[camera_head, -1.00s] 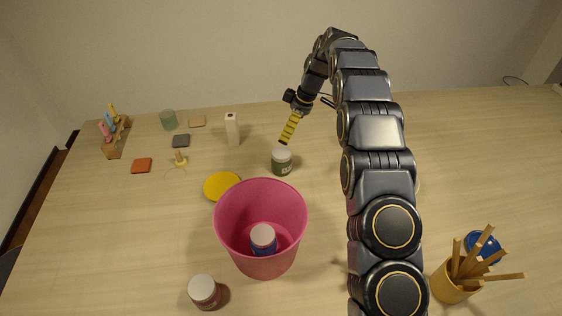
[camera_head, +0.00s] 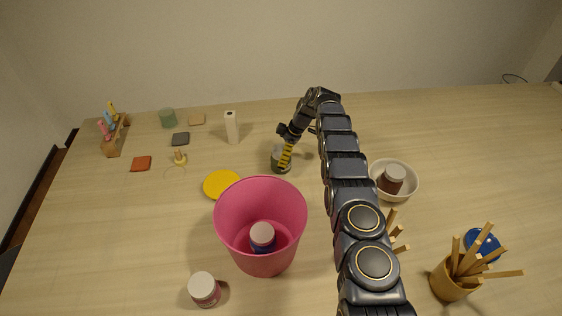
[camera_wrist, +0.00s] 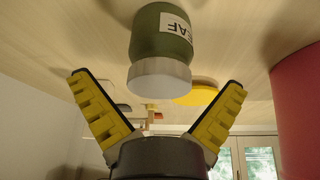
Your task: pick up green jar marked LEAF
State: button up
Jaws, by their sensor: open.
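The green jar (camera_wrist: 162,38) marked LEAF stands on the table with its pale lid toward my gripper in the wrist view, where the picture appears inverted. In the head view the green jar (camera_head: 275,165) is partly hidden behind my gripper (camera_head: 284,164). In the wrist view my gripper (camera_wrist: 158,85) has its yellow fingers spread wide, one on each side of the jar's lid end. The jaws are open and empty. The jar lies just beyond the fingertips, and no contact shows.
A pink bucket (camera_head: 229,208) holding a white-lidded jar (camera_head: 262,236) stands near the green jar. A yellow disc (camera_head: 221,184) lies to its left, a white bottle (camera_head: 231,127) behind left. A bowl (camera_head: 412,188) with a brown jar (camera_head: 391,179) is right. Another jar (camera_head: 204,289) stands in front.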

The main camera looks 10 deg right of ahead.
jog(key=shift+x, duration=1.1)
jog(key=c, duration=1.2)
jog(key=shift+r, duration=0.1)
